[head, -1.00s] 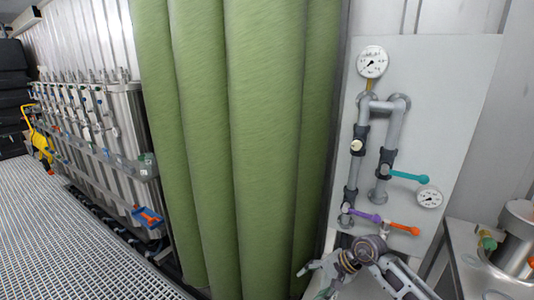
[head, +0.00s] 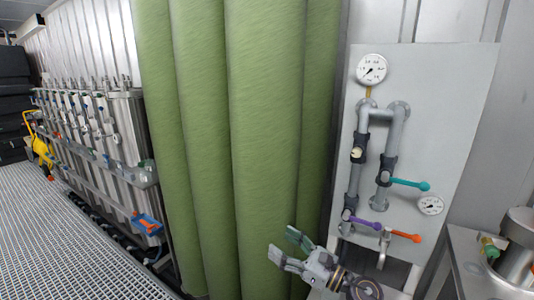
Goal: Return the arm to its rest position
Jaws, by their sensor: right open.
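My right gripper (head: 283,246) is at the bottom centre of the head view, in front of the green curtain (head: 262,130). Its two fingers point left and are spread apart with nothing between them. It is to the left of and below the valve panel (head: 455,110), apart from the valve handles. My right arm comes in from the bottom edge. My left gripper is not in view.
The panel carries grey pipes, two gauges (head: 371,69), a teal handle (head: 411,184), a purple handle (head: 366,223) and an orange handle (head: 403,235). A metal vessel (head: 519,250) stands at the right. Steel membrane vessels (head: 125,125) and a grated floor (head: 60,240) are at the left.

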